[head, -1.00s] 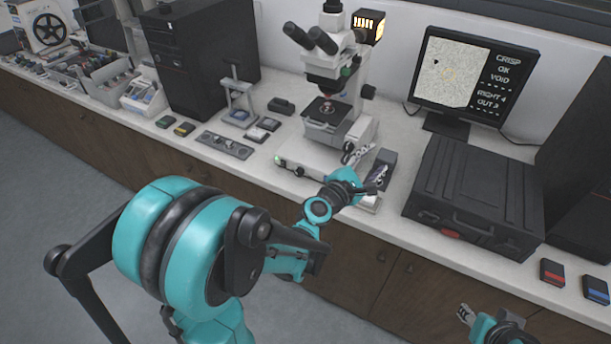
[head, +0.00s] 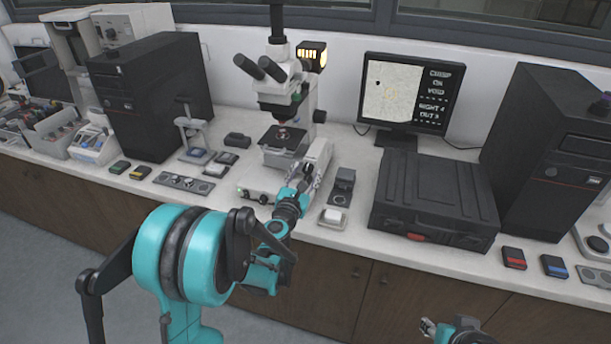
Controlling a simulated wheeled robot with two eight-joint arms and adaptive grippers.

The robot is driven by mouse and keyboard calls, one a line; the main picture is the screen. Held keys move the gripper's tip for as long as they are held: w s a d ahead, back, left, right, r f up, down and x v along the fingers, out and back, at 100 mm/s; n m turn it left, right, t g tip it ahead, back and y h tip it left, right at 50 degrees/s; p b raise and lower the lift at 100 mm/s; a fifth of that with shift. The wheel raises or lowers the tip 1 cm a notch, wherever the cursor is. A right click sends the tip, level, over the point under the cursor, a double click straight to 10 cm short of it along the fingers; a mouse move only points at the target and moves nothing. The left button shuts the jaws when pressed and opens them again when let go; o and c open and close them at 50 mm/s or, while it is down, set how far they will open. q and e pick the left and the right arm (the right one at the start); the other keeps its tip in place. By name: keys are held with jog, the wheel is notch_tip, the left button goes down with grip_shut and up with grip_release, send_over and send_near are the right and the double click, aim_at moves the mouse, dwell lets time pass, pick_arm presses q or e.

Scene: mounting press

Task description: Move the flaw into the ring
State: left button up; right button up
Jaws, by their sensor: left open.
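The microscope (head: 284,85) stands on the bench with its stage (head: 284,139) under the objective. The monitor (head: 408,100) shows a pale speckled image with a small dark spot, the flaw (head: 377,84), left of and slightly above a faint yellow ring (head: 391,93). Text beside it appears to read CRISP, VOID, RIGHT 4 and OUT 3; it is small. My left gripper (head: 312,176) is open at the right front of the microscope, below its stage. Whether it touches a knob there is unclear. My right gripper (head: 428,327) is low at the bottom edge, away from the microscope.
A small dark device (head: 341,186) and a white-topped block (head: 332,217) stand right of my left gripper. A black case (head: 433,199) lies farther right. A flat control strip (head: 184,183) and a black computer tower (head: 152,98) are on the left.

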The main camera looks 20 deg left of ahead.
pick_arm(q)
grip_shut()
jog(key=shift+m, duration=0.4)
jog(key=m+b, duration=0.1)
jog(key=m, duration=0.1)
jog(key=shift+m, duration=0.3)
jog(key=m, duration=0.4)
jog(key=shift+b, duration=0.3)
jog(key=shift+m, duration=0.3)
jog(key=shift+d, duration=0.1)
